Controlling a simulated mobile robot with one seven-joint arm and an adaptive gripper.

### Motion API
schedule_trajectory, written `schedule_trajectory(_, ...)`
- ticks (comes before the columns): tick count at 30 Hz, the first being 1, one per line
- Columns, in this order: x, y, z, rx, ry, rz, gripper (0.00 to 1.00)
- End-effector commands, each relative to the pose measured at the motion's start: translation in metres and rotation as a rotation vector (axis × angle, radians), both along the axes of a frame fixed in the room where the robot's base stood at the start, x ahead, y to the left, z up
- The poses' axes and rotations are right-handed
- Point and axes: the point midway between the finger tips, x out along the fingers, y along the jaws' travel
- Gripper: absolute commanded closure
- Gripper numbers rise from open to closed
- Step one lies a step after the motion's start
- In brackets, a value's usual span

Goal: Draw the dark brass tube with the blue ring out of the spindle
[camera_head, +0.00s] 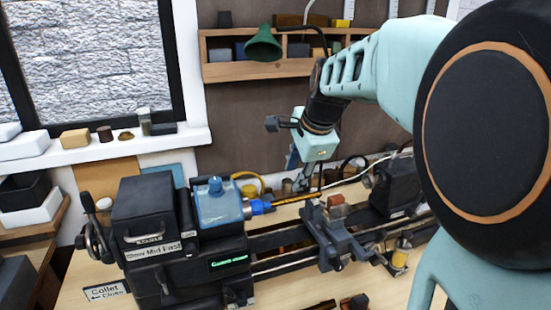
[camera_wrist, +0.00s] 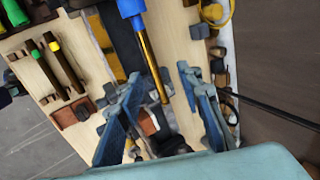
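The brass tube (camera_head: 298,199) sticks out level to the right from the spindle of a small lathe, with a blue ring (camera_head: 258,207) close to the spindle nose. In the wrist view the tube (camera_wrist: 151,60) runs down from the blue ring (camera_wrist: 130,8) at the top edge. Its inner end is hidden in the headstock. My gripper (camera_head: 304,186) is above the tube's free end. In the wrist view my gripper (camera_wrist: 165,100) is open, its two blue-grey fingers apart on either side of the tube's end. I see no contact; the height gap is hard to judge.
The lathe headstock (camera_head: 150,215) with a blue cover (camera_head: 217,204) stands left. The tool carriage (camera_head: 333,240) and tailstock (camera_head: 394,185) are to the right. Tubes with green and yellow rings (camera_wrist: 62,65) lie in a rack. A green lamp shade (camera_head: 263,45) hangs behind.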

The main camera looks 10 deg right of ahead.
Motion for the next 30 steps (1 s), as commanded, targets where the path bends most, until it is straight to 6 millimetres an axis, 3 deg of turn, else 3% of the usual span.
schedule_trajectory(8,-0.009,0.007,-0.018,-0.028,0.05,0.038,0.67)
schedule_trajectory(30,0.025,0.013,-0.087,-0.026,0.047,0.036,0.67)
